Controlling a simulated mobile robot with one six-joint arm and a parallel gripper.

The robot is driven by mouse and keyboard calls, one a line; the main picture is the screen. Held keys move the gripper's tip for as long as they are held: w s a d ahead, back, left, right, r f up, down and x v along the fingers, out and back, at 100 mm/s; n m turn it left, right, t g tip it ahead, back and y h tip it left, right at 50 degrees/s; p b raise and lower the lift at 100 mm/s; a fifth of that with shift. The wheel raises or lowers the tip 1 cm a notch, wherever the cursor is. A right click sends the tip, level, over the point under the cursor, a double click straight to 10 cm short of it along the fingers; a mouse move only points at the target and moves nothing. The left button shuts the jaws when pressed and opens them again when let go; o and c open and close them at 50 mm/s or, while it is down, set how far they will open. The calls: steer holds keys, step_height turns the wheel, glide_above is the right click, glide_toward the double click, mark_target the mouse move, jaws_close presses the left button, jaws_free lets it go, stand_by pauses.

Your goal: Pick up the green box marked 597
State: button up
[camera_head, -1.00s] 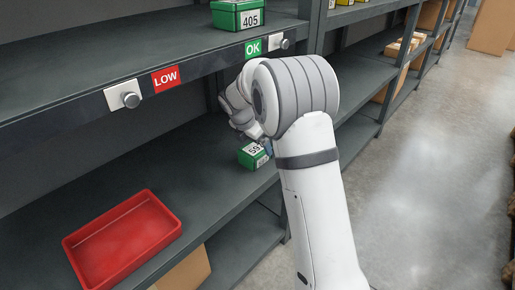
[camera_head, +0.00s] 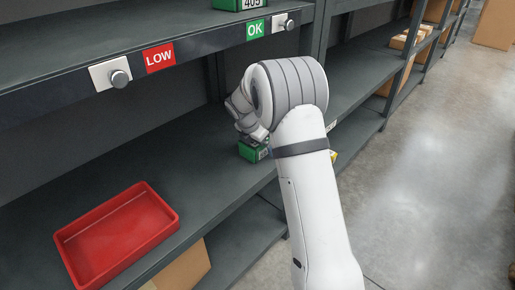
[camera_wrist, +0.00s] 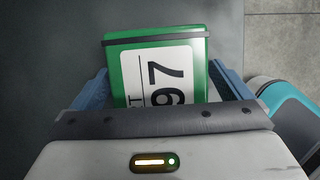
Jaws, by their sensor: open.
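The green box (camera_head: 250,150) stands on the middle shelf, mostly hidden behind my arm in the head view. My gripper (camera_wrist: 165,92) is open, with one blue finger on each side of the box. The box lies between the fingers, and small gaps show beside it. In the head view my fingertips are hidden by my arm.
A red tray (camera_head: 166,232) sits on the same shelf at the left. Another green box (camera_head: 238,4) is on the shelf above. The upper shelf edge carries a LOW sign (camera_head: 159,58), an OK sign (camera_head: 255,29) and knobs. A teal and white thing (camera_wrist: 290,108) lies at the right in the wrist view.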

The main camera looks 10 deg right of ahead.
steer(key=shift+f+p, duration=0.2)
steer(key=shift+p, duration=0.1)
stand_by(0.4)
steer(key=c, duration=1.3)
steer(key=shift+c, duration=0.6)
